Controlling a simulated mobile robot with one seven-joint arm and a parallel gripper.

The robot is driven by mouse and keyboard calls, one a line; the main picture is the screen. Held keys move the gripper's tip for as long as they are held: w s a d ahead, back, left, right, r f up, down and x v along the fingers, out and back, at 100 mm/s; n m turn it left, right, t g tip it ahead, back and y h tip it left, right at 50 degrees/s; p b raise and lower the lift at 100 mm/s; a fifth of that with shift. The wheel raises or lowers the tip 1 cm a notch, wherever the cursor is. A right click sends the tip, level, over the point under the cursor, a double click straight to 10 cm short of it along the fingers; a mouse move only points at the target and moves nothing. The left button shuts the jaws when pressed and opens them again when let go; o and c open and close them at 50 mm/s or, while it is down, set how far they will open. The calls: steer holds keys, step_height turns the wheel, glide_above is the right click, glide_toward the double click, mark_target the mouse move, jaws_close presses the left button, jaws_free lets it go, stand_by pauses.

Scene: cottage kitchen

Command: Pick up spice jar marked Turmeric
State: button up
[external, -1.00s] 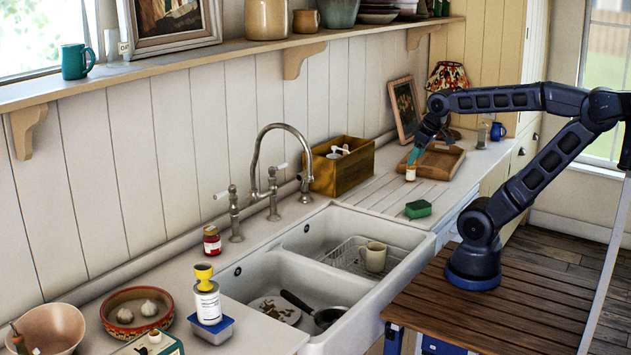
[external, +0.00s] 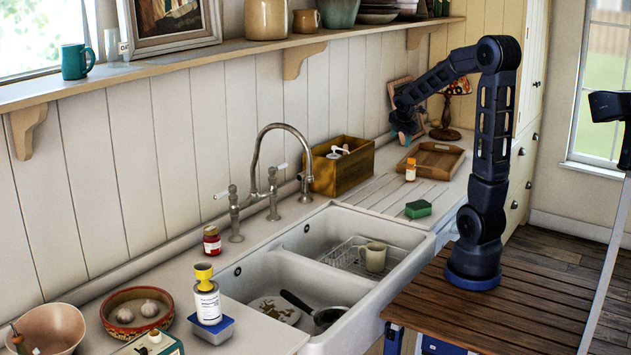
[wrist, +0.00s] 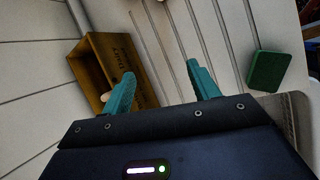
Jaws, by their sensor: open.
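A small spice jar with an orange top and a pale label (external: 410,169) stands upright on the ridged drainboard, right of the wooden caddy; its lettering is too small to read. A second jar, with red sides and a pale label (external: 211,241), stands on the counter left of the tap. My gripper (external: 405,135) is above and behind the orange-topped jar, near the wall and clear of it. In the wrist view its teal fingers (wrist: 162,86) are spread apart with nothing between them. I cannot make out either jar in the wrist view.
The wooden caddy (external: 341,168) is left of the orange-topped jar, and a wooden tray (external: 458,163) is right of it. A green sponge (external: 418,209) lies in front. A picture frame (external: 396,92) and a lamp (external: 459,88) stand behind. The drainboard around the jar is mostly free.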

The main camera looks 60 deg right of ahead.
mark_target(412, 159)
steer(key=shift+w+d+f+n+g+h, duration=0.2)
steer(key=shift+w+d+f+n, duration=0.85)
steer(key=shift+d+f, duration=2.35)
steer(key=shift+w+d+f+n+g+h, duration=0.2)
steer(key=shift+w+d+f+n, duration=0.25)
steer(key=shift+d+f+n, duration=2.05)
steer(key=shift+w+d+f+n+g+h, duration=0.1)
steer(key=shift+w+d+f+n+h, duration=0.45)
steer(key=shift+d+f, duration=3.75)
steer(key=shift+w+d+r+y, duration=0.2)
steer(key=shift+d+r+y, duration=0.15)
steer(key=shift+d+r, duration=0.5)
steer(key=shift+m, duration=0.3)
steer(key=c, duration=1.1)
steer(key=shift+r, duration=0.15)
